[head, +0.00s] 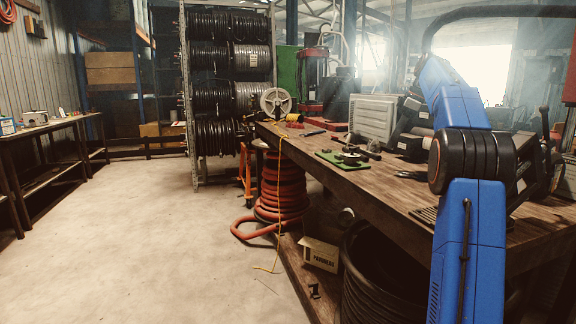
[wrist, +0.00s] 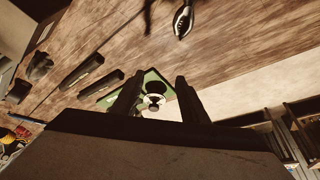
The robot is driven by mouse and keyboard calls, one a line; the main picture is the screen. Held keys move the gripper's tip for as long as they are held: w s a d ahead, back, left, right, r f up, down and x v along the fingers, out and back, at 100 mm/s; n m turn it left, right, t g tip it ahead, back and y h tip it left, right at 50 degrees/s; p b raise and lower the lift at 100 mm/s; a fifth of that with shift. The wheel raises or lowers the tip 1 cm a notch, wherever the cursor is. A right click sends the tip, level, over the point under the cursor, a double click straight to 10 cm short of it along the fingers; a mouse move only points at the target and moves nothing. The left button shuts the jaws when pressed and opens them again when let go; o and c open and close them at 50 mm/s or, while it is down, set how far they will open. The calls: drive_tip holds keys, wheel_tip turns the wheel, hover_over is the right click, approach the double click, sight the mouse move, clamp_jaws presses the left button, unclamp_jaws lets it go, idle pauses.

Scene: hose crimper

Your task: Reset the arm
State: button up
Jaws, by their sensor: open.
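My blue arm rises at the right of the head view; its gripper does not show there. In the wrist view my gripper (wrist: 158,100) has two dark fingers standing apart, with nothing held between them. Beyond the fingers a green mat (wrist: 107,90) lies on the wooden workbench, with a round dark and light part (wrist: 154,88) seen in the gap. The mat also shows on the bench in the head view (head: 334,161).
The workbench (head: 390,190) holds dark tools and a grey case (head: 373,118). A plier-like tool (wrist: 183,20) lies near the top of the wrist view. Red hose (head: 282,190) is coiled on the floor beside the bench. The floor (head: 130,220) at left is clear.

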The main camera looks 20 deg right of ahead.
drive_tip(key=s+a+f+m+h, duration=0.1)
drive_tip(key=s+a+f+m, duration=0.2)
drive_tip(key=s+a, duration=0.75)
drive_tip(key=s+a+f+m+h, duration=0.1)
drive_tip(key=s+a+f+m, duration=0.2)
drive_tip(key=s+a, duration=0.75)
drive_tip(key=s+a+f+m, duration=0.1)
drive_tip(key=s+a+f, duration=0.3)
drive_tip(key=s+f, duration=0.3)
drive_tip(key=s+a+f+m+t+h, duration=0.1)
drive_tip(key=s+a+f, duration=0.2)
drive_tip(key=s+f, duration=0.5)
drive_tip(key=s+a+f+m, duration=0.1)
drive_tip(key=s+a+f, duration=0.3)
drive_tip(key=s+f, duration=0.4)
drive_tip(key=shift+a+f+m+t, duration=0.35)
drive_tip(key=shift+f+m+t, duration=0.05)
drive_tip(key=shift+f, duration=0.4)
